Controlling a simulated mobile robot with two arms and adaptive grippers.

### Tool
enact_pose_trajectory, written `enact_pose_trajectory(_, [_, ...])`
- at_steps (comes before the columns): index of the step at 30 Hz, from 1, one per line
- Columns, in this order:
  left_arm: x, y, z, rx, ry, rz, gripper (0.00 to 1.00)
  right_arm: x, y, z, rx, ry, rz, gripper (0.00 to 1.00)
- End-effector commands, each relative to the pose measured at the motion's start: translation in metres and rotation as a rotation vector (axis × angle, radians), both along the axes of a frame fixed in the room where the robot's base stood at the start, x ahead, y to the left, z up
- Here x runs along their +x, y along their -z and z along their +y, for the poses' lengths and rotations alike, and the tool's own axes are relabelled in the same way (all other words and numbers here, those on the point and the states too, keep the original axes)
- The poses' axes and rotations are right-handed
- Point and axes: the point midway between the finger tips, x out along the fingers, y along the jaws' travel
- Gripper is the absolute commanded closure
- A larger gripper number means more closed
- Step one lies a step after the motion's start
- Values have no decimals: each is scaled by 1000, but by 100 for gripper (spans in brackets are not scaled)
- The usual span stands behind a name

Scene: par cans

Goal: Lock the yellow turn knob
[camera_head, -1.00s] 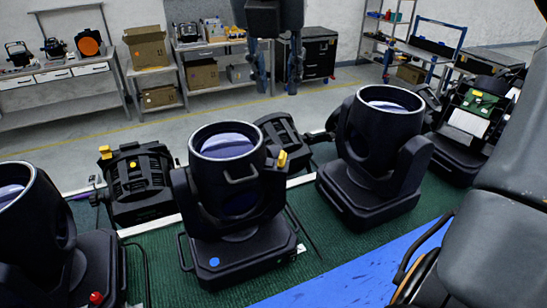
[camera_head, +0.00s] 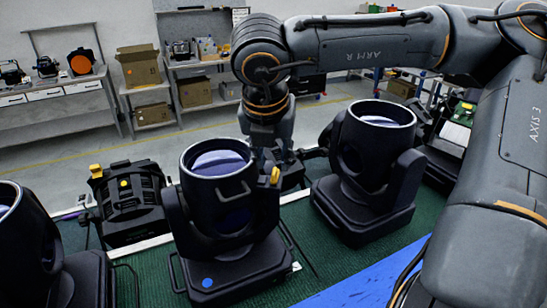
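A yellow knob (camera_head: 275,175) shows on the right side of the black moving-head light (camera_head: 235,225) in the middle, which has a blue round mark on its base. Another yellow knob (camera_head: 96,170) sits on top of the black par can (camera_head: 130,205) to its left. My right gripper (camera_head: 272,150) points down just above and behind the middle light's yellow knob. Its fingertips are dark and partly hidden by the light and clutter behind, so I cannot tell its opening or any contact. My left gripper is not in view.
A second moving-head light (camera_head: 370,170) stands close on the right, and part of another (camera_head: 25,240) at the left edge. They stand on a green mat (camera_head: 300,235). Shelves and a workbench (camera_head: 60,105) line the back wall, with open floor in front.

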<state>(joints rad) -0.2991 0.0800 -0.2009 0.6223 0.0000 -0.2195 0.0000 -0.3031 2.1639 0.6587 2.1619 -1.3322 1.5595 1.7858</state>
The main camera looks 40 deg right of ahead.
Motion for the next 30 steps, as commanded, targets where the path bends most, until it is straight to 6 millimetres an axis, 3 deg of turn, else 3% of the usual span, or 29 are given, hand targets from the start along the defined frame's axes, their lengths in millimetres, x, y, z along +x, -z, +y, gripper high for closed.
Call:
enact_pose_trajectory(7, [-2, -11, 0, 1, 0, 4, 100, 6, 25, -8, 0, 1, 3, 69])
enact_pose_trajectory(17, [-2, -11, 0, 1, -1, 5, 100, 7, 30, -10, -1, 1, -1, 69])
enact_pose_trajectory(22, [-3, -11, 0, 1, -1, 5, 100, 7, 29, -10, -1, 1, -1, 99])
enact_pose_trajectory(30, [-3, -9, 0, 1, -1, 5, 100, 7, 30, -10, -1, -2, -1, 100])
